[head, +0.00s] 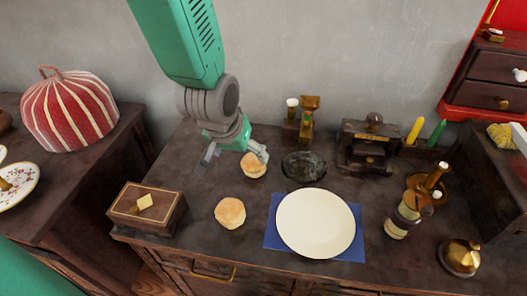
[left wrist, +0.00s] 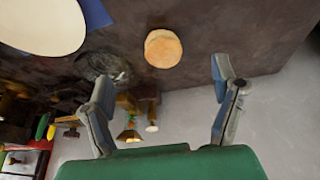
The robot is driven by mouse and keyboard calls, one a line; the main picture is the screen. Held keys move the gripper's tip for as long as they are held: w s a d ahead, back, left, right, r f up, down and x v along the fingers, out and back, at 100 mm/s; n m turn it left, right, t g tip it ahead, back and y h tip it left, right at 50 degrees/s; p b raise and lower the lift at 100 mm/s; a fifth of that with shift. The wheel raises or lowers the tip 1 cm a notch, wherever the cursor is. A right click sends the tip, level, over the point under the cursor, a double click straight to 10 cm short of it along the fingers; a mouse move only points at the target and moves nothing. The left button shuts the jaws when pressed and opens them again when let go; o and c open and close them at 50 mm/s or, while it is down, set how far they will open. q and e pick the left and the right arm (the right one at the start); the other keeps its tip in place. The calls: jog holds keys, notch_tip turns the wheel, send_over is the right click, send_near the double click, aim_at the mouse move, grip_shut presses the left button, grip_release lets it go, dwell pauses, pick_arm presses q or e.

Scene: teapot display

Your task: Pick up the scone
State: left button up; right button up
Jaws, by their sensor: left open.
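Two round golden scones sit on the dark wooden cabinet top. The farther scone (head: 253,166) is just below my left gripper (head: 236,156), partly covered by its right finger. The nearer scone (head: 230,213) lies left of the plate. My left gripper is open and empty, reaching down from above with its fingers spread. In the left wrist view, one scone (left wrist: 163,48) shows beyond and between the open fingers (left wrist: 164,80), apart from them. My right gripper is not in view.
A white plate (head: 316,222) on a blue mat (head: 272,237) and a dark stone bowl (head: 304,167) stand to the right. A wooden box (head: 150,208) is at left. Bottles (head: 402,217), a brass bell (head: 461,256) and a dark stand (head: 368,150) crowd the right side.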

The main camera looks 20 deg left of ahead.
aim_at(252, 162)
pick_arm(q)
jog(key=x, duration=0.2)
jog(key=w+b+x, duration=0.1)
jog(key=x, duration=0.2)
jog(key=b+x, duration=0.1)
jog(key=x, duration=0.2)
jog(key=shift+w+r, duration=0.15)
jog(key=shift+r, duration=0.1)
jog(key=b+x, duration=0.1)
jog(key=x, duration=0.2)
jog(key=w+b+x, duration=0.1)
jog(key=x, duration=0.1)
jog(key=shift+w+a+f, duration=0.1)
jog(key=shift+a+f, duration=0.05)
jog(key=shift+a, duration=0.05)
jog(key=c, duration=1.3)
